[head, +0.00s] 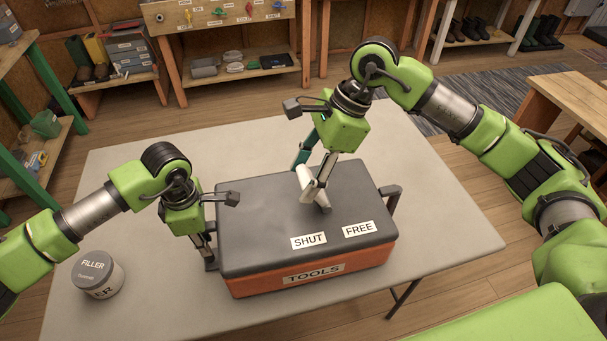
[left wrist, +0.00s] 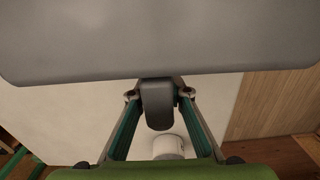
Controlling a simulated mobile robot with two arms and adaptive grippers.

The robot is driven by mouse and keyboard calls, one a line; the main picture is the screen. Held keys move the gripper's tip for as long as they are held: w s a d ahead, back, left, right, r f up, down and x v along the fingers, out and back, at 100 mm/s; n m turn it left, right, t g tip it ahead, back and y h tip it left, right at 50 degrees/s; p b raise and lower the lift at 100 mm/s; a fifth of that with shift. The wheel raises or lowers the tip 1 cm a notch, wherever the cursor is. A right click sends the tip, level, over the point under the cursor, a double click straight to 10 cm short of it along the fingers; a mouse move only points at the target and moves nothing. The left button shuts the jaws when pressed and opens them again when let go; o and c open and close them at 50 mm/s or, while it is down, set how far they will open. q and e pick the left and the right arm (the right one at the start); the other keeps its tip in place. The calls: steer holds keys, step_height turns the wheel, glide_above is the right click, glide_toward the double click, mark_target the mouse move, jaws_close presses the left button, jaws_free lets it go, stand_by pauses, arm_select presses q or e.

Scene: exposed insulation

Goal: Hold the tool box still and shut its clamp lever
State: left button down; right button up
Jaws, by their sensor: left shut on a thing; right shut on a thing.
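The tool box (head: 245,278) has an orange body and a dark grey lid (head: 260,215), and stands on the grey table. My left gripper (head: 209,250) is at its left side, shut on the grey side handle (left wrist: 157,103), which shows between the fingers in the left wrist view.
The table (head: 130,190) is bare around the box, except for a FILLER tub (head: 98,275) at the left. A second side handle (head: 391,200) sticks out on the box's right. Shelves and a workbench stand beyond the table, clear of both arms.

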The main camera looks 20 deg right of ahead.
mark_target(323, 193)
steer(key=d+y, duration=0.3)
steer(key=shift+s+d+r+y, duration=0.1)
steer(key=shift+r+y, duration=0.2)
steer(key=shift+r, duration=0.05)
steer(key=shift+d+r, duration=0.1)
steer(key=shift+d, duration=0.95)
steer(key=o, duration=1.6)
steer(key=shift+a, duration=0.2)
